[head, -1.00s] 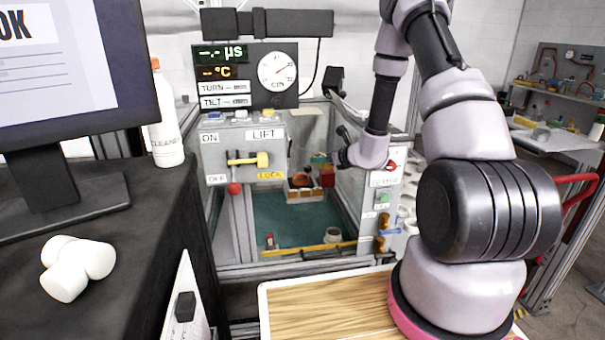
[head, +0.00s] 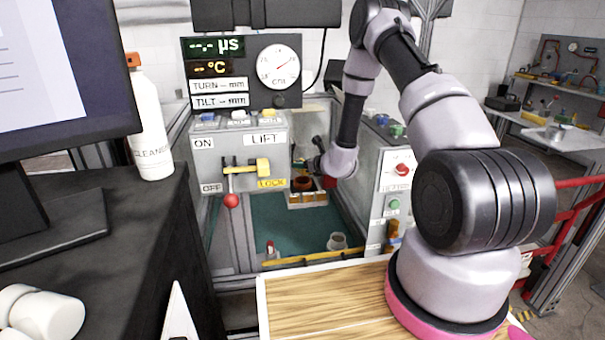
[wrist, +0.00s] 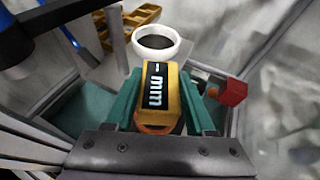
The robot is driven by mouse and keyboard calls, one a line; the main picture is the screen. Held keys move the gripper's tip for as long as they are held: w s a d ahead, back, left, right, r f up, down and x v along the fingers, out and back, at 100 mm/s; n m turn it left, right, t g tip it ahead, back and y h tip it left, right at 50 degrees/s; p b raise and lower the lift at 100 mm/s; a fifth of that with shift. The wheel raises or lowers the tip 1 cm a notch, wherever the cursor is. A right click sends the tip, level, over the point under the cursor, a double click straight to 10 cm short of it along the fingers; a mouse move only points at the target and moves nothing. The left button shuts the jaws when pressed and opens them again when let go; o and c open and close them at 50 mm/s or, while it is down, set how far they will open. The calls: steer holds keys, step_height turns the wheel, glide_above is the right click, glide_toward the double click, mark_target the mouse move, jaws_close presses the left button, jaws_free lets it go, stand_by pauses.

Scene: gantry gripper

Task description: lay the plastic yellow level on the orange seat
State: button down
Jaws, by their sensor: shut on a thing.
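My gripper (wrist: 163,108) shows in the wrist view with its green fingers on both sides of the yellow level (wrist: 172,78). It is shut on the level, whose dark face reads "mm". An orange curved edge shows below the level, close to the gripper; I cannot tell whether it is part of the seat. In the head view the orange seat (head: 303,183) is a small ring inside the machine bay. My gripper (head: 301,163) is just above it there, small and partly hidden by my wrist. I cannot tell whether level and seat touch.
A red block (head: 330,182) is right of the seat; it also shows in the wrist view (wrist: 232,92). A pale cup (head: 337,241) stands near the bay's front yellow bar (head: 310,257). Bay walls and the lever panel (head: 238,160) stand close around. The green floor (head: 285,222) is mostly clear.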

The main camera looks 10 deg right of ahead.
steer(key=shift+f, duration=1.75)
steer(key=shift+f, duration=0.15)
steer(key=shift+c, duration=1.2)
jaws_free()
steer(key=shift+s+r, duration=0.15)
steer(key=shift+r, duration=0.05)
steer(key=v, duration=0.7)
steer(key=shift+s+d+r, duration=0.1)
steer(key=shift+d, duration=0.05)
